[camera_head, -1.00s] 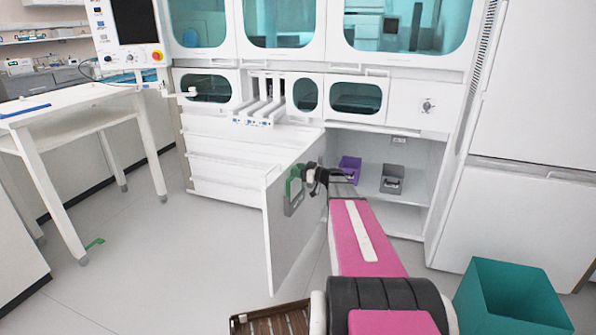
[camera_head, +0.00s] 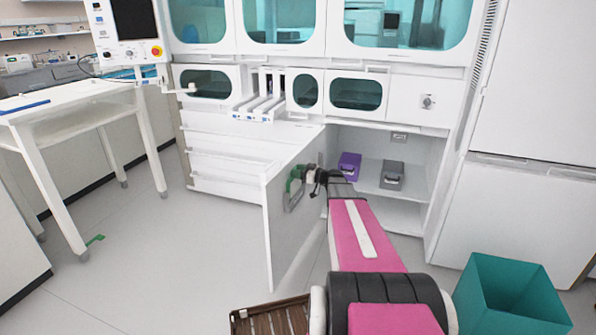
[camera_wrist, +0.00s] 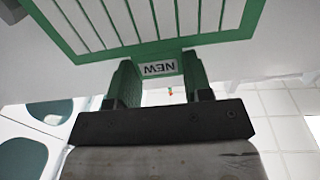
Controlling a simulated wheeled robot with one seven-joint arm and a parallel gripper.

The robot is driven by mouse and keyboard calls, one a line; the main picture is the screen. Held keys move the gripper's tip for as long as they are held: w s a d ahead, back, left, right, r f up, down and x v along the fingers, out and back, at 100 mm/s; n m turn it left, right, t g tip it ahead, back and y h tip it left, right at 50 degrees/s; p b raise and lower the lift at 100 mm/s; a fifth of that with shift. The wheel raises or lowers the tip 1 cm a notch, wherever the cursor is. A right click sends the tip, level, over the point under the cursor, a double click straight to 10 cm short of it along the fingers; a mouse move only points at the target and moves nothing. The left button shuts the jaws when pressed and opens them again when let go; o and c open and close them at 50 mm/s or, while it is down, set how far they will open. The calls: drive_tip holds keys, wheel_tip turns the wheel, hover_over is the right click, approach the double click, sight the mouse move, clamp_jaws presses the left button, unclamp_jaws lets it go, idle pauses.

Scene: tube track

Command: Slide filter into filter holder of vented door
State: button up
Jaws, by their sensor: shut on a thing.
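The filter (camera_wrist: 155,48) is a white slatted panel with a green frame and a tab labelled NEW, upside down in the wrist view. My gripper (camera_wrist: 158,70) is shut on this tab, with a finger on each side of the label. In the head view, the filter (camera_head: 294,181) shows as a small green shape at the inner face of the open white vented door (camera_head: 283,245). My gripper (camera_head: 312,176) is beside it, on its right. The filter holder is too small and covered to make out, so I cannot tell how far the filter sits in it.
The open cabinet (camera_head: 412,183) behind the door holds a purple bin (camera_head: 349,166) and a grey bin (camera_head: 391,175). A teal bin (camera_head: 508,298) stands at front right and a brown slatted crate (camera_head: 272,318) at front centre.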

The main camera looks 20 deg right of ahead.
drive_tip(key=shift+f, duration=0.25)
drive_tip(key=o, duration=1.2)
drive_tip(key=shift+o, duration=0.2)
drive_tip(key=v, duration=1)
drive_tip(key=shift+s+d, duration=0.25)
drive_tip(key=shift+d, duration=0.05)
